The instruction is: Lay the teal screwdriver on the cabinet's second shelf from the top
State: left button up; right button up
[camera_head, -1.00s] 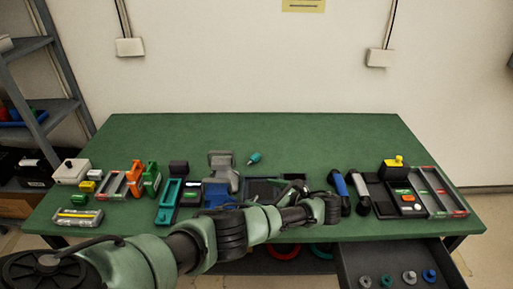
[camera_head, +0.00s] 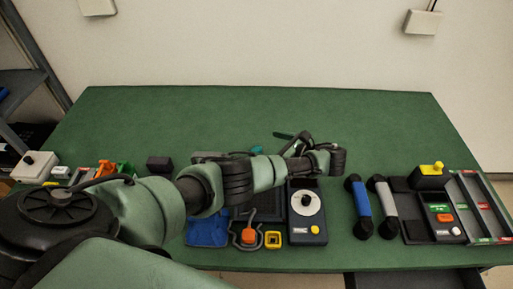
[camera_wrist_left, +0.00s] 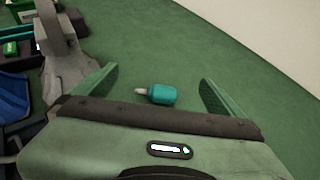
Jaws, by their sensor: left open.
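The teal screwdriver (camera_head: 257,149) lies on the green table, mostly hidden behind my left arm in the head view. In the left wrist view, its teal handle (camera_wrist_left: 162,95) and short pale tip show between the two fingers. My left gripper (camera_wrist_left: 160,76) is open, with the fingers apart on either side of the screwdriver and not touching it. In the head view, the gripper (camera_head: 288,141) is partly hidden behind its own wrist. My right gripper is not in view. A grey shelf unit (camera_head: 22,82) is cut off at the left edge; I cannot tell its shelf order.
The green table (camera_head: 350,115) is clear at the back. A grey fixture (camera_wrist_left: 65,60) stands left of the gripper in the wrist view. A device with a white dial (camera_head: 306,203), blue and grey handles (camera_head: 361,205), and a tray (camera_head: 483,200) line the front. A drawer (camera_head: 415,282) is open.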

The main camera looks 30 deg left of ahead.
pick_arm(q)
notch_tip(320, 180, down, 6)
jog(key=b, duration=0.6)
jog(key=shift+w+a+f, duration=0.1)
jog(key=shift+w+f, duration=0.05)
jog(key=shift+f, duration=0.1)
jog(key=x, duration=0.7)
jog(key=shift+a+f, duration=0.1)
jog(key=shift+a, duration=0.2)
jog(key=shift+c, duration=0.3)
jog(key=c, duration=1.4)
